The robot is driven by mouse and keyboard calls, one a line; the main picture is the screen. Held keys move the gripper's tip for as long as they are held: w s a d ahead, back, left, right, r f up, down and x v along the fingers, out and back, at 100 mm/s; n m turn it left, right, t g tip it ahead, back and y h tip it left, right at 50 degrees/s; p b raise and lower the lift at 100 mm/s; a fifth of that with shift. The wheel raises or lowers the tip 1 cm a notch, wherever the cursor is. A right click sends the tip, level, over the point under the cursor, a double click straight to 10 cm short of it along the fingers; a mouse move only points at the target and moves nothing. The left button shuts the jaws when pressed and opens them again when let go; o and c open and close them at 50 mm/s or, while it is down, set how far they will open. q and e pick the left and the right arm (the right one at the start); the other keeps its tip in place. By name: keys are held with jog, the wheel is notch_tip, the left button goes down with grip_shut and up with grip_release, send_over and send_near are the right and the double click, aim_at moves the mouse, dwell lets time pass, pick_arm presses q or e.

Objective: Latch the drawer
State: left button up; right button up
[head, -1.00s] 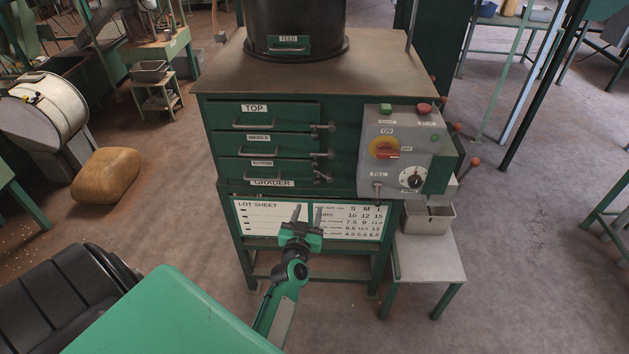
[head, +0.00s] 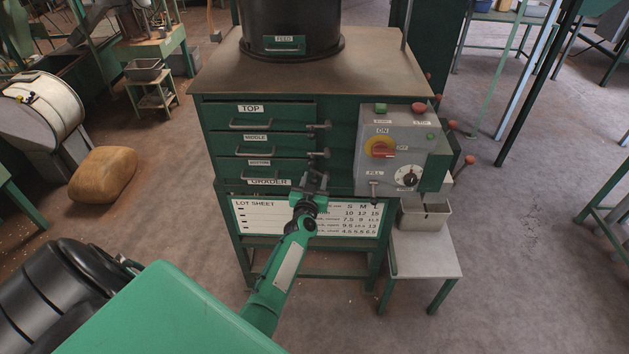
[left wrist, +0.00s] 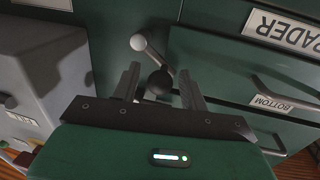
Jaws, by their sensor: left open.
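The green cabinet has three drawers labelled top (head: 262,115), middle (head: 250,144) and bottom (head: 243,172). A small latch stands at the right end of the top drawer (head: 319,126) and of the middle drawer (head: 318,154). My left gripper (head: 314,182) is open in front of the bottom drawer's right end and largely hides the latch there. In the left wrist view, my left gripper's fingers (left wrist: 160,80) stand either side of a latch lever (left wrist: 150,62) with a pale ball end and a dark round part. Contact cannot be told. My right gripper is out of view.
A grey control box (head: 395,150) with a red switch and knobs juts out to the right of the latches. A lot sheet board (head: 270,216) lies below the drawers. A metal bin (head: 424,215) stands on a low side table (head: 430,258) at right.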

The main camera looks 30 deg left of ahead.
pick_arm(q)
jog(key=c, duration=0.9)
jog(key=shift+f, duration=0.1)
